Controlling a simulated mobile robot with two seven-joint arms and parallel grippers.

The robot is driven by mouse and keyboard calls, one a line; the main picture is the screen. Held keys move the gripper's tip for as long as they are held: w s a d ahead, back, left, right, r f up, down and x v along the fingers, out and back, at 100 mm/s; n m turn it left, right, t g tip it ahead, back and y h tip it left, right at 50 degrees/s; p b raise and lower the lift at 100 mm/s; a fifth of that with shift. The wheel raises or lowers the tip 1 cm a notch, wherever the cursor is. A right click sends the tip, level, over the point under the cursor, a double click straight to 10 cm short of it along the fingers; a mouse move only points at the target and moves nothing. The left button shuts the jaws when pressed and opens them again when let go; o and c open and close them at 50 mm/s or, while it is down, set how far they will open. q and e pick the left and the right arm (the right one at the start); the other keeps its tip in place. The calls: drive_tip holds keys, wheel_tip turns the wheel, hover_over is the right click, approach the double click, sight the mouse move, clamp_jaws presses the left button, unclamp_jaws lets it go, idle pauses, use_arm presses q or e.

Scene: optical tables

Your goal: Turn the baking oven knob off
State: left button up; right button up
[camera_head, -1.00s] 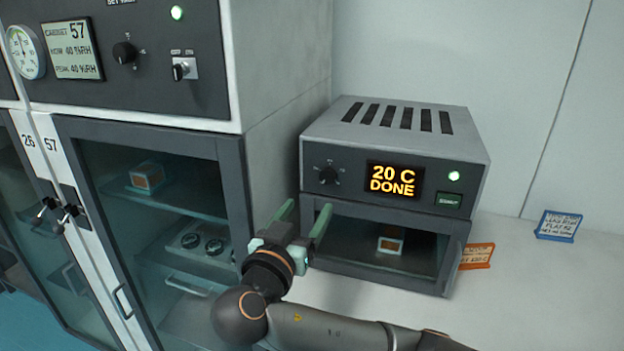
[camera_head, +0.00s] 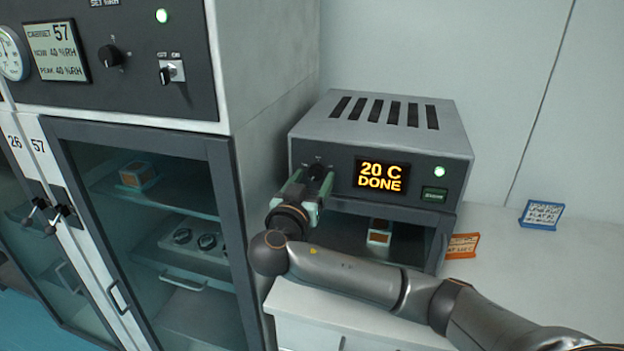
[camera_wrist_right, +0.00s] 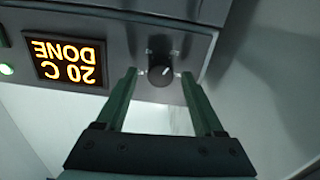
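The baking oven (camera_head: 384,118) stands on the white bench, its display reading "20 C DONE". Its round black knob (camera_head: 317,172) is left of the display, partly covered by my right gripper (camera_head: 313,181). In the right wrist view, the knob (camera_wrist_right: 160,74) lies between the fingertips of my open right gripper (camera_wrist_right: 160,76), apart from both fingers. The knob's white pointer mark shows there, with small marks around it. The oven also shows in the right wrist view (camera_wrist_right: 110,45), upside down. My left gripper is not in view.
A tall cabinet (camera_head: 265,85) with glass doors stands close on the left. A small box (camera_head: 380,232) sits inside the oven chamber.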

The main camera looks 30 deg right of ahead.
clamp_jaws()
idle(0.3)
